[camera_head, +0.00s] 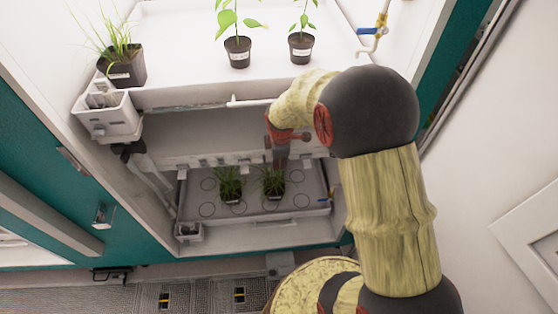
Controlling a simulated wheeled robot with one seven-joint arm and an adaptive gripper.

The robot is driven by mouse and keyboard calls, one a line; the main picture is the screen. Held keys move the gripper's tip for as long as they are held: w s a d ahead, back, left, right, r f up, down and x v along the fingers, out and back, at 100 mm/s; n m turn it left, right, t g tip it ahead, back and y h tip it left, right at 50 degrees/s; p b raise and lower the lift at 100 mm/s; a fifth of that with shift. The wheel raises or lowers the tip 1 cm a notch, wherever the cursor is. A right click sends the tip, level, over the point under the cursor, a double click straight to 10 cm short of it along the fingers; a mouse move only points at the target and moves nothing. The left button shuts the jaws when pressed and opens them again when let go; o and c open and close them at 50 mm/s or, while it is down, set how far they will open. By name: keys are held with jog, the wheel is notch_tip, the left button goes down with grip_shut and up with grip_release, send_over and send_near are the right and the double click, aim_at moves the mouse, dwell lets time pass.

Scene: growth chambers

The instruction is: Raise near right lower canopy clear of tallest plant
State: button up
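The growth chamber has an upper level and a lower level. A pale panel (200,151) with small fittings along its lower edge hangs above the lower tray (200,212); it appears to be the lower canopy. Two grassy plants in pots, left (229,184) and right (272,181), stand in the tray below it. Their tops reach close to the panel's lower edge in the picture; I cannot tell the actual gap. My gripper (281,158) is in front of the panel, above the right plant. Its fingers are small and dark, so contact and opening are unclear.
The upper tray (185,70) holds a grassy pot (123,65) and two leafy seedlings (238,48) (301,45). A white box (108,118) hangs at its left corner. A blue-handled valve (371,31) is at the upper right. Chamber walls flank both sides.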

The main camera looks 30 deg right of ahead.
grip_shut()
jog(key=shift+r, duration=0.1)
dwell(0.5)
notch_tip(320, 180, up, 5)
jog(key=p, duration=0.4)
jog(key=shift+r, duration=0.2)
jog(key=shift+w+f, duration=0.1)
jog(key=shift+f, duration=0.1)
jog(key=shift+o, duration=1.9)
grip_release()
jog(key=shift+f, duration=0.1)
